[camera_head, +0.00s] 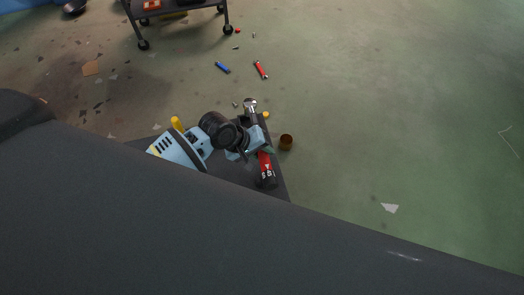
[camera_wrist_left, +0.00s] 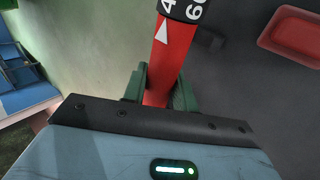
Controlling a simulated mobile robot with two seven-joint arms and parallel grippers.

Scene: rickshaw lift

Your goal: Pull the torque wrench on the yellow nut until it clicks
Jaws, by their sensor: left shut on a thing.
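The torque wrench (camera_head: 265,168) has a silver head, a red shaft and a dark collar with white marks. In the head view its head end points up and its handle points down. My left gripper (camera_head: 262,151) is shut around the red shaft. The left wrist view shows the green fingers (camera_wrist_left: 160,88) on both sides of the red wrench shaft (camera_wrist_left: 164,62), with the numbered black collar just above. I cannot make out the yellow nut for certain; a small orange-yellow thing (camera_head: 266,114) lies beside the wrench head. My right gripper is not in view.
A large dark grey surface (camera_head: 200,235) fills the lower head view. A brown cup-like thing (camera_head: 286,142) stands right of the wrench. A red tool (camera_head: 261,70) and a blue one (camera_head: 222,67) lie on the green floor. A wheeled cart (camera_head: 180,12) stands at the top. The floor right is mostly clear.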

